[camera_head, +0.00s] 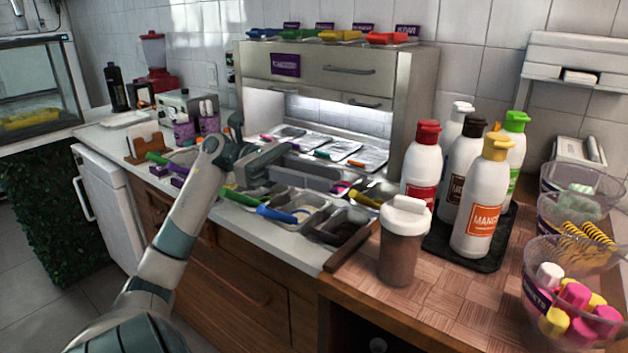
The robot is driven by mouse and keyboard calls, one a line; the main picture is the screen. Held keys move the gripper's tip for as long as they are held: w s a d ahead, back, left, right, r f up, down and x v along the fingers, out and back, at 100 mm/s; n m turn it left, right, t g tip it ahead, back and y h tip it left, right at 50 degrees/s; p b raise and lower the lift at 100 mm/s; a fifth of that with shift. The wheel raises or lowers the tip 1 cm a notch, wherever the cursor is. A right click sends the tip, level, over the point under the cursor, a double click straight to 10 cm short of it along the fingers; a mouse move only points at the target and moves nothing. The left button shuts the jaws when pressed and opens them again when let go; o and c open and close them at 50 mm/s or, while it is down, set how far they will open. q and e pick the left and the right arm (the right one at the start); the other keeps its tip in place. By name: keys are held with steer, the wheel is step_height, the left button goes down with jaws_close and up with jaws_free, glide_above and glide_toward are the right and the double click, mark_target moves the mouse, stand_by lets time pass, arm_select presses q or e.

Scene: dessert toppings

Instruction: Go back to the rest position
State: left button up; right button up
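My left arm rises from the bottom left over the counter. My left gripper (268,160) is at the arm's far end, in front of the steel topping cabinet (300,75) and above the topping trays. The gripper is dark grey and seen from the side and behind. Its fingertips are hard to make out against the trays, so I cannot tell if it is open or holds anything. My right gripper is not in view.
Topping trays (345,222) with coloured-handled scoops line the counter. On the right stand several sauce bottles (483,205) on a black mat, a white-lidded shaker (402,245) and clear bowls (570,295). A red blender (152,60) stands at the back left. The front wooden counter is partly clear.

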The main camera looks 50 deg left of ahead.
arm_select(q)
steer(key=shift+s+a, duration=0.25)
steer(key=shift+a, duration=0.3)
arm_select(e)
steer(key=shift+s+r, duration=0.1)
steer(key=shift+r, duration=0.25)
arm_select(q)
steer(key=shift+r, duration=0.15)
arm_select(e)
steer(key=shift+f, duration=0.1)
